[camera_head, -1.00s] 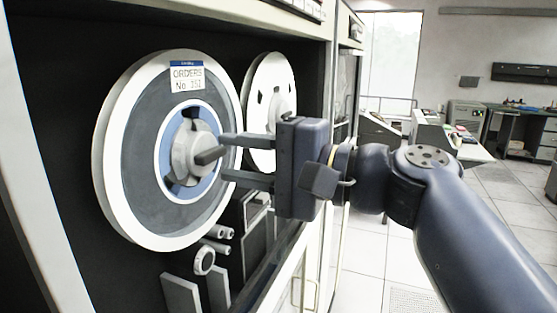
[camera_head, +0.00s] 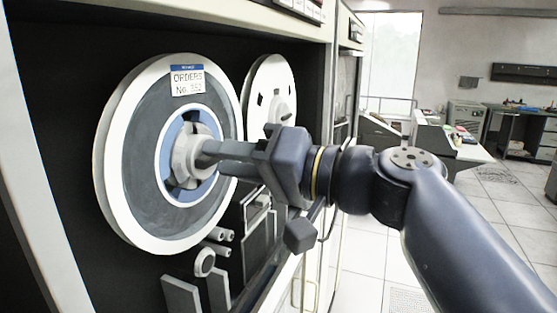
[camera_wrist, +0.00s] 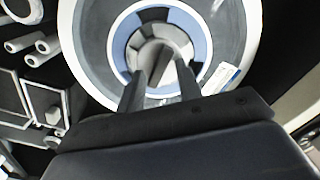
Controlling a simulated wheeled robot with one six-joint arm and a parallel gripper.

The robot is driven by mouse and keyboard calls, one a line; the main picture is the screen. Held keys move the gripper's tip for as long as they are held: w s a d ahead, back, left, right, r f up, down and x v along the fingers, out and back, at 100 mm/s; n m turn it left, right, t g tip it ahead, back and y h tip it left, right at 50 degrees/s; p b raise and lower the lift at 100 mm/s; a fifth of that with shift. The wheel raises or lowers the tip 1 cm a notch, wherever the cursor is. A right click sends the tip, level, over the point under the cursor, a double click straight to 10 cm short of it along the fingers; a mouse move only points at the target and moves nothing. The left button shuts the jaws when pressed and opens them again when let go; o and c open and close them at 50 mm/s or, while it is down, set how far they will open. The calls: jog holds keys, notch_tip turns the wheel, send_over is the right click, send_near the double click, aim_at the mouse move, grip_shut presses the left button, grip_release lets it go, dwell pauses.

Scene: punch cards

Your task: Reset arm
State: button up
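The tape reel (camera_head: 121,190), with a grey tape pack and white rim, is mounted upright on the cabinet at left. Its label (camera_head: 187,80) reads "ORDERS". The reel's hub (camera_head: 184,160) has a grey knob with a raised bar, partly hidden by my fingers in the head view. My gripper (camera_head: 213,158) is at the hub, its fingers pointing toward the knob. In the wrist view, the fingers (camera_wrist: 159,84) are apart, with the knob (camera_wrist: 158,50) between and beyond their tips. I cannot tell whether they touch it.
A second, white reel (camera_head: 270,80) sits deeper to the right. Small rollers (camera_head: 205,262) and plates are below the first reel. The cabinet's edge frames the recess. Open tiled floor (camera_head: 360,275) lies to the right, with desks (camera_head: 450,145) farther back.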

jog(key=shift+n, duration=0.6)
